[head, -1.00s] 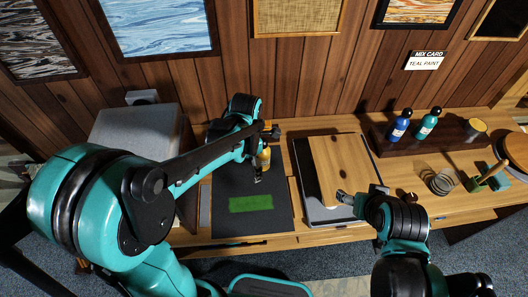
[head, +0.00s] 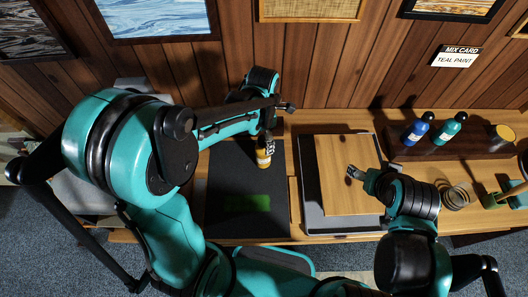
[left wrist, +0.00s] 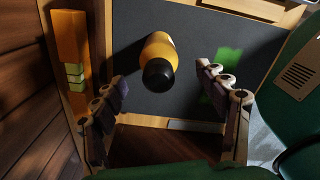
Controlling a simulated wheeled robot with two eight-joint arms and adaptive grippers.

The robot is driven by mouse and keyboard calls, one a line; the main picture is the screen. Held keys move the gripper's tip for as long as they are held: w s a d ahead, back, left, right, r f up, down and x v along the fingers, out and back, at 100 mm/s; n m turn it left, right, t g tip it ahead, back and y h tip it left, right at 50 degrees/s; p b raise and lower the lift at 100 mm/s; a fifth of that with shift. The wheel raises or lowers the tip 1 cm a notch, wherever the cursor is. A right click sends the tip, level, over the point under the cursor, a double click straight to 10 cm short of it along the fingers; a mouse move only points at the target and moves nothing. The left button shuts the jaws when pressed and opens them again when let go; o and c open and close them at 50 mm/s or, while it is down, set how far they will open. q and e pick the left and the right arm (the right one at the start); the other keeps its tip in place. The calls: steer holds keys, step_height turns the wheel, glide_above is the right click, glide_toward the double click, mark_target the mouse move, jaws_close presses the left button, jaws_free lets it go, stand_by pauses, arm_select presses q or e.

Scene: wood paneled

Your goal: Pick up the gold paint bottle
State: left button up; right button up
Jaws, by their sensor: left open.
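The gold paint bottle (head: 263,158) has a yellow-gold body and a black cap. It stands on the dark mat (head: 222,180) near the mat's far right part. In the left wrist view the bottle (left wrist: 160,48) is seen from above, cap toward the camera. My left gripper (head: 270,142) is open and empty, close to the bottle's top in the head view. Its spread fingers (left wrist: 163,78) show on either side of the bottle in the wrist view, with a gap on each side. My right gripper (head: 354,173) is over the wooden board; its jaws are too small to read.
A green patch (head: 247,203) marks the mat. A wooden board (head: 340,195) lies on a grey tray (head: 312,215) to the right. Blue (head: 418,130) and teal (head: 449,130) bottles stand on a dark rack. A wire coil (head: 455,196) lies farther right. The wood-paneled wall is close behind.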

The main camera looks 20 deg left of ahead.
mark_target(263, 153)
arm_select(q)
step_height(263, 153, down, 5)
steer(key=shift+w+f+b, duration=0.15)
steer(key=shift+b, duration=0.45)
jaws_close()
